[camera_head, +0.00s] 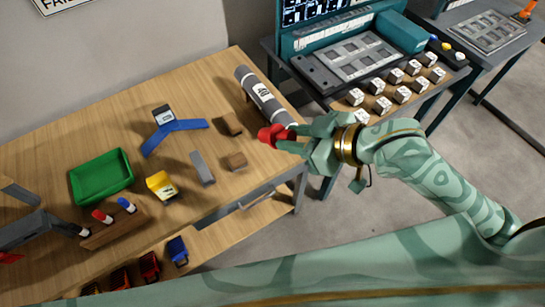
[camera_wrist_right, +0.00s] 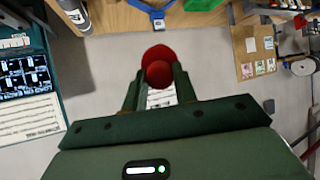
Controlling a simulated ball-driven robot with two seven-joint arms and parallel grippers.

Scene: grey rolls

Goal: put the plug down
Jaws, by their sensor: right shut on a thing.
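The red plug (camera_head: 274,135) is held between the fingertips of my right gripper (camera_head: 291,139), in the air by the right end of the wooden table (camera_head: 85,145). In the right wrist view the plug (camera_wrist_right: 157,63) shows a wide round red end and a smaller rounded part between the two green fingers (camera_wrist_right: 157,92). Grey floor shows around it there, with the table edge farther up. The plug touches nothing but the gripper as far as I can see. My left gripper is not in view.
A teal machine table with several white cubes (camera_head: 383,106) stands to the right. Bare wood lies between the items.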

